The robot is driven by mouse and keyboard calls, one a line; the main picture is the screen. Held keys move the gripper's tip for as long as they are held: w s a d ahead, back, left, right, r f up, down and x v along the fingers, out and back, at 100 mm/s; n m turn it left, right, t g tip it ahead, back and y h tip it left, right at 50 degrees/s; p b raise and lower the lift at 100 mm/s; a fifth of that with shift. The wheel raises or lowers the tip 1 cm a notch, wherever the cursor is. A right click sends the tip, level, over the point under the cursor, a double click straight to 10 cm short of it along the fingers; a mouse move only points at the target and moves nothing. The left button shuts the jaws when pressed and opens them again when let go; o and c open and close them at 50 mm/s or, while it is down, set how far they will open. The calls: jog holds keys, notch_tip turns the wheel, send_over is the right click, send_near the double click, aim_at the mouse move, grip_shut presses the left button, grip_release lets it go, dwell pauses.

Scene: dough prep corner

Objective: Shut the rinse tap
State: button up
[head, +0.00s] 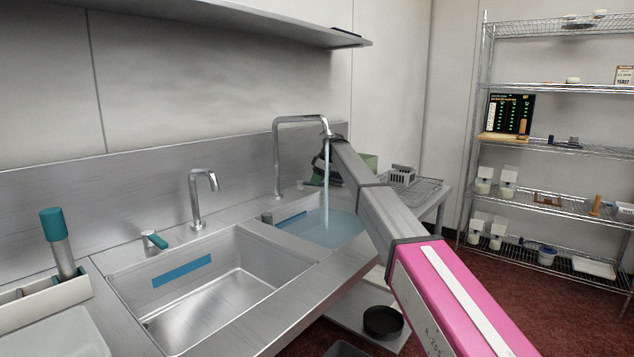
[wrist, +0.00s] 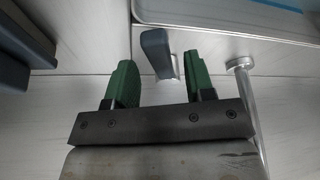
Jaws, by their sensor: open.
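The rinse tap (head: 277,155), a tall steel spout, stands behind the right sink basin (head: 345,228). A stream of water (head: 326,190) runs from it into that basin. In the wrist view, my gripper (wrist: 160,62) is open, with two green fingers apart. A dark blue-grey lever (wrist: 154,44) with a metal base shows between and beyond the fingertips; I cannot tell whether they touch it. A thin steel post (wrist: 248,100) stands to the right of the fingers. In the head view, my arm reaches to the tap's right and mostly hides my gripper.
The left basin (head: 215,300) has a shorter tap (head: 194,200) and a teal-handled lever (head: 153,239). A steel shelf (head: 240,15) hangs above. A wire rack (head: 545,145) with containers stands at right. A dark round pan (head: 383,322) sits below the sink.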

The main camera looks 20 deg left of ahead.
jog(key=shift+a+f, duration=0.2)
jog(key=shift+f, duration=0.25)
grip_shut()
jog(key=shift+s+m+t, duration=0.4)
jog(key=shift+s+m, duration=0.4)
jog(key=shift+m, duration=0.2)
jog(key=shift+s+a+m+t, duration=0.3)
jog(key=shift+s+m+t, duration=0.25)
jog(key=shift+m, duration=0.75)
grip_release()
jog(key=shift+r, duration=0.15)
